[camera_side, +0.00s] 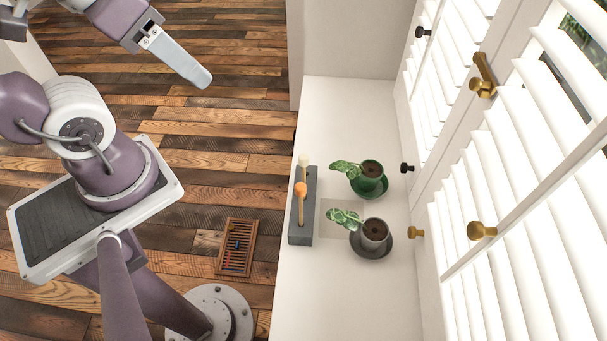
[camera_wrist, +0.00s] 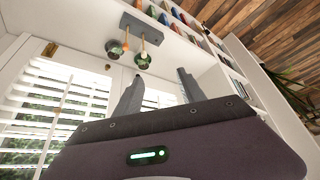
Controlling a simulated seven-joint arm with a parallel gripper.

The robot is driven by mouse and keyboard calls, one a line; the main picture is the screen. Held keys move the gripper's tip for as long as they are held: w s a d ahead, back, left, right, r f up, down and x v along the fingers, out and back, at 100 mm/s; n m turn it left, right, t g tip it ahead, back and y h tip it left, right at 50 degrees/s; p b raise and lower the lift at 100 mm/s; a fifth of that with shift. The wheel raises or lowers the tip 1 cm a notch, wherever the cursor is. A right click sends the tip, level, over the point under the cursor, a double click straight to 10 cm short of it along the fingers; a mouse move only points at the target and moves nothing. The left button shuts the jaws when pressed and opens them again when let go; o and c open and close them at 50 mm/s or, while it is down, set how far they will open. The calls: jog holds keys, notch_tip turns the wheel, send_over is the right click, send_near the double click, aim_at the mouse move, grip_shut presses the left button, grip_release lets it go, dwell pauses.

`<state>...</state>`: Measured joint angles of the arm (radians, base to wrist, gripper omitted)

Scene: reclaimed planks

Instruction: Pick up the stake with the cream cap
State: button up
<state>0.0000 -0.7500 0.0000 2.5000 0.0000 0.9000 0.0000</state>
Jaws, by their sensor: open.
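The stake with the cream cap (camera_side: 304,160) stands in a grey block (camera_side: 308,233) on the white sill in the side view. A stake with an orange cap (camera_side: 300,189) stands in the same block, nearer the camera. In the wrist view both stakes show small near the top, the orange-capped one (camera_wrist: 126,45) left of the cream-capped one (camera_wrist: 142,45). My gripper (camera_side: 204,80) is up at the left in the side view, well away from the stakes. In the wrist view its two fingers (camera_wrist: 160,76) are spread apart with nothing between them.
A plant in a green pot (camera_side: 371,187) and one in a grey pot (camera_side: 374,239) stand right of the block. White shutters (camera_side: 480,190) with knobs line the sill's right side. An abacus-like frame (camera_side: 236,248) lies on the plank floor. The sill's front part is clear.

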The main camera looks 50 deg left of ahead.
jog(key=m+g, duration=0.6)
jog(key=m, duration=0.6)
send_over(304, 156)
jog(key=f, duration=1.7)
jog(key=shift+s+d+f, duration=0.3)
jog(key=shift+s+f, duration=0.05)
jog(key=shift+m, duration=0.3)
jog(key=f, duration=0.7)
jog(key=shift+w+a+f, duration=0.25)
jog(key=shift+a+f, duration=0.05)
jog(key=shift+f, duration=0.1)
grip_shut()
